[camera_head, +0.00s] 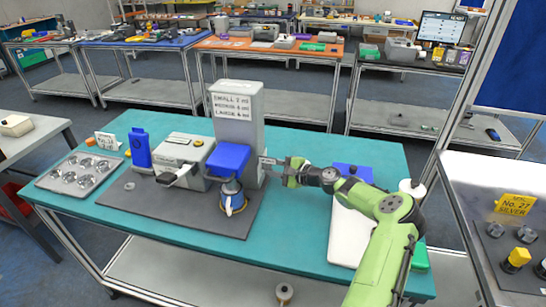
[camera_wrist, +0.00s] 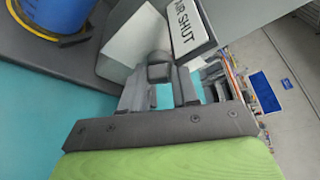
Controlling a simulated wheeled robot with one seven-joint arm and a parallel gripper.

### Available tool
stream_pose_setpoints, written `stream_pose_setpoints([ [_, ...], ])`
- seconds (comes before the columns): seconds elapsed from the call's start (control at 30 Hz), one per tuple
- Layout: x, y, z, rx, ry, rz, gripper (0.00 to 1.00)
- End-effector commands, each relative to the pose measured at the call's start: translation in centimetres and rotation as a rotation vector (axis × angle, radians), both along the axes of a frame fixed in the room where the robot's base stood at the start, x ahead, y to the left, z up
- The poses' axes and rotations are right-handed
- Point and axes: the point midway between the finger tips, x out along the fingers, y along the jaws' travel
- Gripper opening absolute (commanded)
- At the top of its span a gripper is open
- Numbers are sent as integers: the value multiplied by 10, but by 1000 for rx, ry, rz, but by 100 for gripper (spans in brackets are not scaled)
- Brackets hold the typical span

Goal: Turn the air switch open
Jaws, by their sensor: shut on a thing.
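The air switch shows in the wrist view as a dark knob (camera_wrist: 159,72) beside a white plate marked "AIR SHUT" (camera_wrist: 190,27). My gripper (camera_wrist: 160,91) has one finger on either side of the knob and is shut on it. In the head view, my gripper (camera_head: 270,162) reaches in from the right, at the lower right side of the tall grey box (camera_head: 238,117). The switch itself is too small to make out clearly there. How far the knob is turned I cannot tell.
A blue-topped device (camera_head: 228,157) stands in front of the tall box, with a grey machine (camera_head: 184,152) to its left. A tray of round parts (camera_head: 80,173) lies at the left of the teal table (camera_head: 165,232). The table's front edge is clear.

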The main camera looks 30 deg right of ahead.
Motion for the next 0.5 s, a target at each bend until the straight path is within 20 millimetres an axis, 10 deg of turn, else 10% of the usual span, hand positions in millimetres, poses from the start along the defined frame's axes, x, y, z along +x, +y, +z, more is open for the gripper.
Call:
stream_pose_setpoints([
  [0.5,1,-2,3,367,329,-2,0],
])
